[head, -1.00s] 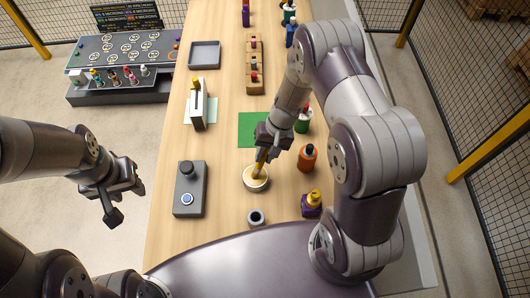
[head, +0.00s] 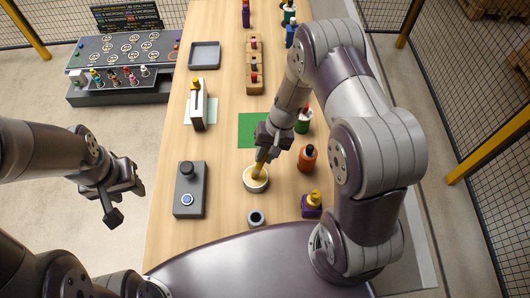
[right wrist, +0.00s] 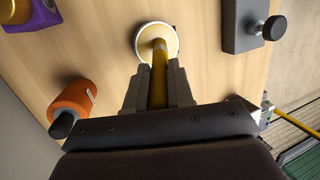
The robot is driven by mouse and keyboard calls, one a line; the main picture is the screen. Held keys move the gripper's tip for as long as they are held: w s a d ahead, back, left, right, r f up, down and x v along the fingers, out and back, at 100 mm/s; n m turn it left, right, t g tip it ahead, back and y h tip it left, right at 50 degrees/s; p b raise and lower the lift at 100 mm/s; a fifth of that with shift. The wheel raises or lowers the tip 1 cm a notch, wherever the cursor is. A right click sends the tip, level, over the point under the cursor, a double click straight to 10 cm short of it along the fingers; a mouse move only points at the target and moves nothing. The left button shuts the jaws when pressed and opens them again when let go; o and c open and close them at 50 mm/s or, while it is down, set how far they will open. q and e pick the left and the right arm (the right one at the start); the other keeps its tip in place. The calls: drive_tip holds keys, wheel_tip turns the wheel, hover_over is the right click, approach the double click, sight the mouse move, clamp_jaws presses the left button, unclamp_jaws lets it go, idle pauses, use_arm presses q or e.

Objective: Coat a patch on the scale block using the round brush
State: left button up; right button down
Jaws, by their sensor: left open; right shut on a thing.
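The round brush (head: 260,164) has a yellow handle and is gripped by my right gripper (head: 265,148). Its lower end is in or on a round, pale, white-rimmed dish (head: 257,186); the bristles are hidden. In the right wrist view the fingers are closed on the brush handle (right wrist: 159,80), which points at the dish (right wrist: 140,42). A grey block (head: 188,203) with a dark knob and a round blue-white disc lies left of the dish. I cannot tell for sure which thing is the scale block. My left gripper (head: 122,207) is open and empty, left of the table.
An orange bottle (head: 307,159) and a purple and yellow container (head: 312,206) stand right of the dish. A green mat (head: 247,130), a white upright piece (head: 198,108) and a grey tray (head: 205,55) lie further back.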

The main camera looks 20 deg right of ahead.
wheel_tip(320, 180, up, 7)
drive_tip(key=p, duration=0.4)
drive_tip(key=shift+f, duration=0.15)
idle(0.5)
